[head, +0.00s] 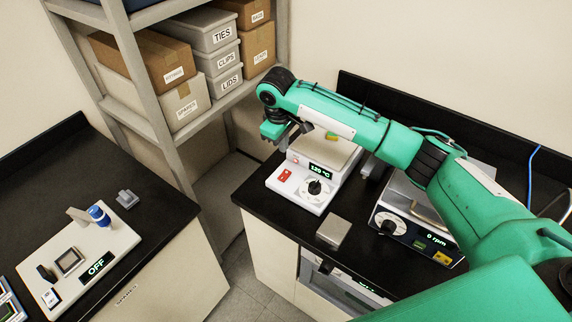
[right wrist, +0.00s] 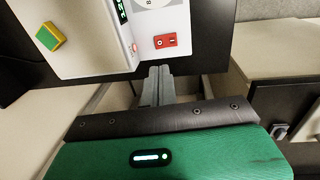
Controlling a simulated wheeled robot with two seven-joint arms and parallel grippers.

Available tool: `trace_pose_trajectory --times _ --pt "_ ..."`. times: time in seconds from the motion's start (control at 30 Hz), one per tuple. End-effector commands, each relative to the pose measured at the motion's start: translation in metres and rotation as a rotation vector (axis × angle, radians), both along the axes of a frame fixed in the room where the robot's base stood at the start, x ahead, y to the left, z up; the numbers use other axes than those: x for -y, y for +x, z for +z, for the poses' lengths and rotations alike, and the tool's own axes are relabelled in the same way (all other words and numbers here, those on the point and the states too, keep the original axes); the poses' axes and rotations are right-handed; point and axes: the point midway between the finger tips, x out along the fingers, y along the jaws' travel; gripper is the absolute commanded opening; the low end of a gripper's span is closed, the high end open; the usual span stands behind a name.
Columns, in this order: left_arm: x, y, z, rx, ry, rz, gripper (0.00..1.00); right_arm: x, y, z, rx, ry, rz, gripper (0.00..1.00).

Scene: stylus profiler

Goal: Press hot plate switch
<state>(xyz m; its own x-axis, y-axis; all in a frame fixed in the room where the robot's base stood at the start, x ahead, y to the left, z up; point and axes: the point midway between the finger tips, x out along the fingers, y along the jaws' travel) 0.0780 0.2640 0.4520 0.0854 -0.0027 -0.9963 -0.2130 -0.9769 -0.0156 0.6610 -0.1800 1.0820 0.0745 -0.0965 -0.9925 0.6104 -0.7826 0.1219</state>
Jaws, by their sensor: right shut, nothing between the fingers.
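The hot plate (head: 303,197) is a white box on the black bench, with a lit display reading about 139 °C and a black knob. Its red rocker switch (head: 284,175) is on the left of the sloped front. In the right wrist view, the switch (right wrist: 165,41) shows at the lower right corner of the hot plate (right wrist: 90,40). My right gripper (head: 283,141) is shut and empty, above and behind the switch in the head view. In the right wrist view, its fingertips (right wrist: 159,72) appear just below the switch, apparently apart from it. My left gripper is out of view.
A yellow-green block (head: 331,136) is on the hot plate's top. A grey square block (head: 333,231) lies in front of it. A stirrer reading 0 rpm (head: 408,227) stands to the right. A shelf rack (head: 145,70) with boxes rises at left; an instrument reading OFF (head: 75,255) is lower left.

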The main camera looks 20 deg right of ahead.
Motion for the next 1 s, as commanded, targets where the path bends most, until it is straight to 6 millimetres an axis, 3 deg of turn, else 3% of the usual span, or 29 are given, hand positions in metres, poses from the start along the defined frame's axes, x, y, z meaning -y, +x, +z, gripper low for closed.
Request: trace_pose_trajectory --times 0.3,0.5,0.7,1.0 --pt "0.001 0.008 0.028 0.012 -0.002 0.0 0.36 0.007 0.004 -0.066 -0.005 -0.001 -0.002 0.0" --pt "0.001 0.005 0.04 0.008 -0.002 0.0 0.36 0.01 0.007 -0.096 -0.003 -0.001 0.001 0.0" --pt "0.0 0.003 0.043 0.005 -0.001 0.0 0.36 0.011 0.008 -0.109 -0.001 -0.001 0.001 0.0" --pt "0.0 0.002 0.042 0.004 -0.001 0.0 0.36 0.011 0.008 -0.111 0.0 0.0 0.001 0.0"
